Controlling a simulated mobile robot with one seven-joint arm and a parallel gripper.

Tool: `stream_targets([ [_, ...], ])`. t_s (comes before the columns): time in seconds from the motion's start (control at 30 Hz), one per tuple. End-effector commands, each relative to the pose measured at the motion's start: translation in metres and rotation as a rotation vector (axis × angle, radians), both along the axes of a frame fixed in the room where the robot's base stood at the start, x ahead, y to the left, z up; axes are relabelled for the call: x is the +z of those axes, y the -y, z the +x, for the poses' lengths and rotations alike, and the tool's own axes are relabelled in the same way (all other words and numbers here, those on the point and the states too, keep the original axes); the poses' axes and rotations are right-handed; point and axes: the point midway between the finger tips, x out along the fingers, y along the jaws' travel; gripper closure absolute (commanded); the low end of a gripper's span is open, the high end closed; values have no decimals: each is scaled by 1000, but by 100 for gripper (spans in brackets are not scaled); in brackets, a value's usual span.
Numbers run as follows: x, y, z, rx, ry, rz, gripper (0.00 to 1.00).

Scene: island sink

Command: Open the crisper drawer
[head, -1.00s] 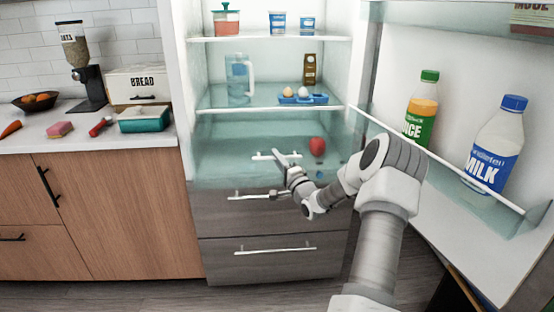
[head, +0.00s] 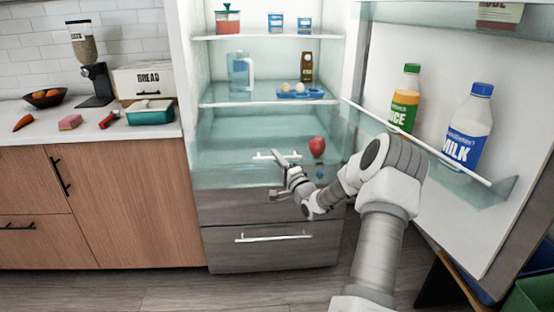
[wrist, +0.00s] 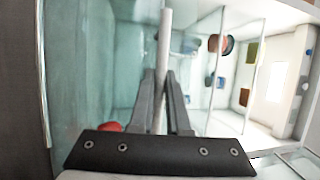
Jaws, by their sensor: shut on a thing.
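The crisper drawer (head: 228,174) is a clear, bluish box at the bottom of the open fridge, above the grey drawers. It appears pulled partly out, its front overlapping the top of the grey drawer below. Its pale bar handle (head: 262,156) is on its front. My gripper (head: 279,156) is at this handle. In the wrist view, my gripper (wrist: 160,76) has a finger on each side of the handle bar (wrist: 165,35) and is shut on it. The exact contact is hard to see.
A red fruit (head: 317,147) shows at the drawer's right. The open fridge door (head: 440,180), holding a juice bottle (head: 405,98) and milk bottle (head: 468,125), stands at right. Grey drawers (head: 225,255) are below. A counter (head: 75,130) is at left. Floor (head: 180,290) is clear in front.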

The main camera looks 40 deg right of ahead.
Motion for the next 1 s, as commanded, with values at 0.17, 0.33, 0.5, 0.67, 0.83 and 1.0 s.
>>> stream_targets([
  [0.17, 0, 2, -1, -3, 0, 0, 100],
  [0.33, 0, 2, -1, -3, 0, 0, 76],
  [0.5, 0, 1, 0, -2, 0, -1, 73],
  [0.67, 0, 1, -1, -1, 0, 0, 73],
  [0.83, -2, -1, -15, -1, -2, 0, 73],
  [1.0, -8, -6, -49, -4, -3, 2, 73],
])
